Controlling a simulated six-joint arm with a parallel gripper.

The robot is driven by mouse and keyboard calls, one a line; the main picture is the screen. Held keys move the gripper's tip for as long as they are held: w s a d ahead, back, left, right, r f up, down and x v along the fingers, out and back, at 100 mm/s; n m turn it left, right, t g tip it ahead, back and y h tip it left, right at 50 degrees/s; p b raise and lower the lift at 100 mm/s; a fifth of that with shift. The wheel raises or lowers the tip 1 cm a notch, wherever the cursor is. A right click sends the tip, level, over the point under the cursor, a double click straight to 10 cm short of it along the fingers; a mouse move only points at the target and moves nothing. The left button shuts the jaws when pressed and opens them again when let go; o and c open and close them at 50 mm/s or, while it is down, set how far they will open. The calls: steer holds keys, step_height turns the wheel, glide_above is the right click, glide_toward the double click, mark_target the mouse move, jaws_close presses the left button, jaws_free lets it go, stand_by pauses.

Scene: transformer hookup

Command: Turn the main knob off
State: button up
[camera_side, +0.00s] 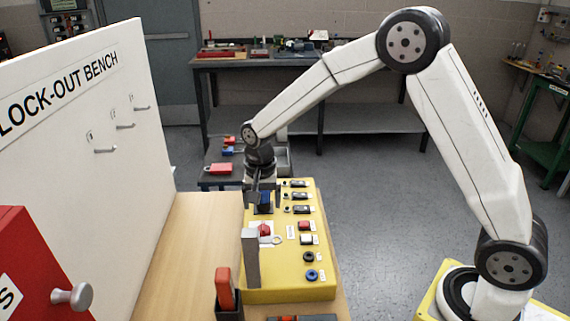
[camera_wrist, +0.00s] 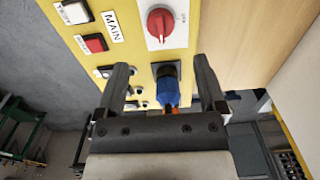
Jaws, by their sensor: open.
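The main knob (camera_side: 265,229) is red and sits on a white plate on the yellow panel. In the wrist view the knob (camera_wrist: 160,22) is at the top centre, with a "MAIN" label (camera_wrist: 112,27) to its left. Its setting is too small to read. My gripper (camera_side: 262,197) points down over the far left part of the panel. In the wrist view my gripper (camera_wrist: 161,72) is open, its fingers on either side of a blue plug (camera_wrist: 167,88) in a dark socket, with gaps on both sides. The knob lies beyond the fingertips.
The yellow panel (camera_side: 318,288) also carries several buttons and switches. A grey upright plate (camera_side: 251,258) stands at its near left, beside a red-handled thing in a dark holder (camera_side: 226,290). The white lock-out board (camera_side: 100,130) rises at left; bare wooden bench (camera_side: 190,245) lies between.

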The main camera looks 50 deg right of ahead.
mark_target(263, 225)
steer(key=shift+f, duration=0.15)
steer(key=shift+f, duration=3.8)
jaws_close()
